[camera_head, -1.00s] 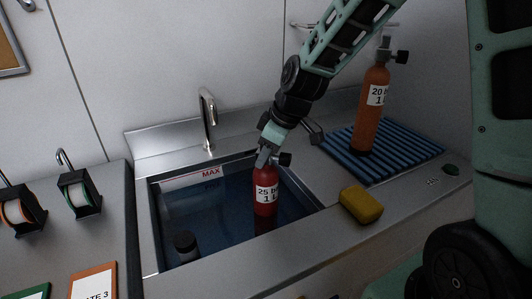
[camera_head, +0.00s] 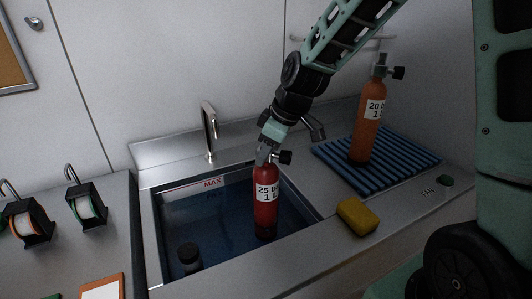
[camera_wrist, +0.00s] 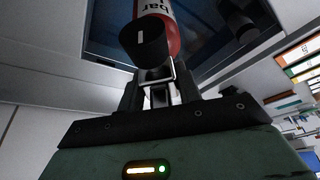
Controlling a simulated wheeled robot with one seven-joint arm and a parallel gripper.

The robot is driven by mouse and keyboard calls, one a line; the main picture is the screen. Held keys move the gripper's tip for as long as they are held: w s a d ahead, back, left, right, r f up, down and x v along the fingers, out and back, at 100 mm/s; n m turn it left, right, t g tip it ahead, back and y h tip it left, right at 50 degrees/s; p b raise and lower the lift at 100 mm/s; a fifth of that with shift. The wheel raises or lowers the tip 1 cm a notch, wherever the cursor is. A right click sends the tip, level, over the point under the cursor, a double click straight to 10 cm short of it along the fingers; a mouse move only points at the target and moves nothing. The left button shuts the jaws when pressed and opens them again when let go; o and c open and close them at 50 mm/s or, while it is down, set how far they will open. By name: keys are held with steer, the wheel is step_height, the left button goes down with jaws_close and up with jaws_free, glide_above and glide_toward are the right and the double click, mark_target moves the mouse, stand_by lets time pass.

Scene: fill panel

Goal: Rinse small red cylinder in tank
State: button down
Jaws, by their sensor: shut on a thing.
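The small red cylinder (camera_head: 265,207) hangs upright in the tank (camera_head: 205,224), with a white label reading 25 and a black valve knob at its top. My gripper (camera_head: 267,152) is shut on the cylinder's top from above. In the wrist view, my gripper (camera_wrist: 158,92) meets the valve below the black knob, and the red body (camera_wrist: 168,22) lies beyond it. The cylinder's lower end looks dark, and I cannot tell how deep it is in the water. The tank has a MAX mark on its back wall.
A taller orange cylinder (camera_head: 367,125) stands on a blue ribbed mat (camera_head: 405,165) at right. A yellow sponge (camera_head: 356,215) lies on the counter near the tank. A faucet (camera_head: 209,130) rises behind the tank. A dark round object (camera_head: 188,255) is in the tank's front left.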

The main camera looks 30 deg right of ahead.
step_height(320, 180, up, 22)
steer(key=p, duration=1.6)
steer(key=shift+f, duration=0.2)
